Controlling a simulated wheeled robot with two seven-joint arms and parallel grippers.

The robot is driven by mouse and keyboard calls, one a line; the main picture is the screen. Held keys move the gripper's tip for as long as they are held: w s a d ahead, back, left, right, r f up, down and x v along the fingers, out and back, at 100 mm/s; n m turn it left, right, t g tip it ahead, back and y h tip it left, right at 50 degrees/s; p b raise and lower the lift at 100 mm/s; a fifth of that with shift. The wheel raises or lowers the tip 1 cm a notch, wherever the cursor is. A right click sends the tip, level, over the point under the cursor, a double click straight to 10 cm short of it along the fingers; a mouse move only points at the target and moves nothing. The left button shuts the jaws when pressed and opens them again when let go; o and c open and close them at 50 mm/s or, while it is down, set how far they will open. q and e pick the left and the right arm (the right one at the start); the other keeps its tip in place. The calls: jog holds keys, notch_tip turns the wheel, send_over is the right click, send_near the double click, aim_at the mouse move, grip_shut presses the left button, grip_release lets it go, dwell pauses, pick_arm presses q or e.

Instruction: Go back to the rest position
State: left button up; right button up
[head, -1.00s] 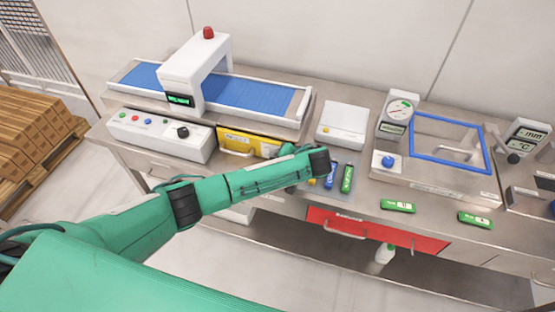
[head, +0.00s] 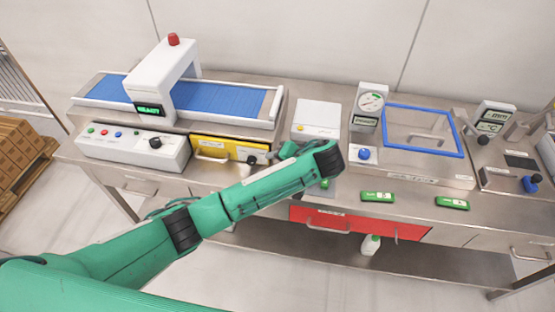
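My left arm (head: 250,190) reaches in from the lower left across the front of the workbench. Its dark joint (head: 328,158) is above the counter, in front of the white box. A dark part at my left gripper (head: 257,159) shows only slightly, in front of the yellow panel. The arm hides most of it, and its fingers cannot be made out. My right gripper is not in view. Two green packs (head: 377,196) (head: 452,203) lie on the counter edge. Another green item (head: 324,184) shows partly beneath my arm.
The workbench carries a blue-belt conveyor (head: 220,95) with a white arch, a control box (head: 130,148), a white box (head: 316,118), a gauge (head: 370,103) and a blue-framed clear-lidded chamber (head: 425,130). A red drawer (head: 350,222) is below. Floor in front is open.

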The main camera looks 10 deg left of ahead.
pick_arm(q)
jog(key=s+f+g+h, duration=0.1)
jog(key=s+f+h, duration=0.25)
jog(key=s, duration=0.45)
jog(key=s+f+g+h, duration=0.1)
jog(key=s+f+h, duration=0.2)
jog(key=s+f, duration=0.35)
jog(key=s+a+r+h, duration=0.1)
jog(key=s+a+r, duration=0.2)
jog(key=s+a, duration=0.55)
jog(key=s+a+r+h, duration=0.1)
jog(key=s+a+r, duration=0.1)
jog(key=s+a, duration=0.65)
jog(key=s+d+f+b, duration=0.1)
jog(key=d+f, duration=0.1)
jog(key=f, duration=1.3)
jog(key=s+d+f, duration=0.1)
jog(key=f, duration=1.4)
jog(key=s+a+f+g, duration=0.1)
jog(key=s+f, duration=0.9)
jog(key=f, duration=0.1)
jog(key=s+a+f+g, duration=0.1)
jog(key=s+a+f, duration=0.1)
jog(key=s+f, duration=0.8)
jog(key=shift+a+f+b, duration=0.3)
jog(key=shift+f+b, duration=0.15)
jog(key=shift+f, duration=0.15)
